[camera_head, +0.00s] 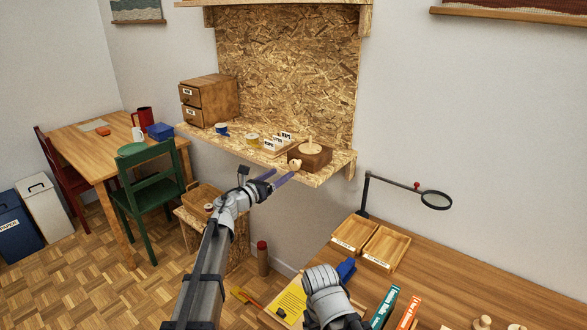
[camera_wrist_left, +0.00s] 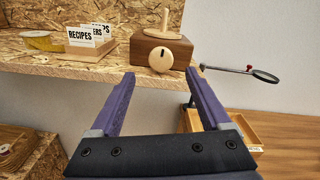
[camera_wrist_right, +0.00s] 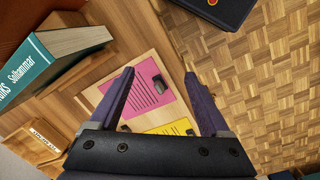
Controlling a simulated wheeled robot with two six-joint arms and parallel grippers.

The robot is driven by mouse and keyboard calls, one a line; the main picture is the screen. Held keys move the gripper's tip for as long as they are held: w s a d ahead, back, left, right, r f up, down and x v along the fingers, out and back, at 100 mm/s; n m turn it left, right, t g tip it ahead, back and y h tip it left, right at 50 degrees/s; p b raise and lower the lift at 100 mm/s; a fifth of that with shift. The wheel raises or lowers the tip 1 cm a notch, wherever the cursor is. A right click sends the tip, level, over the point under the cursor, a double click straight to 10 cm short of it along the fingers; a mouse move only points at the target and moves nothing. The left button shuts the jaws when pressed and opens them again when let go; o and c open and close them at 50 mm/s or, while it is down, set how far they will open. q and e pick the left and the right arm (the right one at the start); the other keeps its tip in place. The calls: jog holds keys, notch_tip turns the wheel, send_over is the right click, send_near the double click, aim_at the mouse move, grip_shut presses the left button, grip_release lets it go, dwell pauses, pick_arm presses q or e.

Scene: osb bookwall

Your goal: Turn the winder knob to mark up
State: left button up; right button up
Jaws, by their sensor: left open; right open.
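The winder is a dark brown wooden box (camera_head: 312,156) with a pale disc and an upright peg on top. It sits near the right end of the OSB shelf. Its round pale knob (camera_wrist_left: 161,60) is on the front face and bears a short dark mark; which way the mark points is hard to tell. My left gripper (camera_head: 281,177) is open and empty, just in front of the shelf edge. In the left wrist view its fingertips (camera_wrist_left: 160,73) spread either side of the knob, apart from it. My right gripper (camera_wrist_right: 160,73) is open and empty above the desk.
A magnifier (camera_head: 436,200) stands right, above the desk with trays (camera_head: 385,249) and books. A green chair (camera_head: 147,190) is left.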

aim_at(293, 166)
pick_arm(q)
jog(key=shift+x, duration=3.95)
jog(key=shift+s, duration=0.1)
grip_shut()
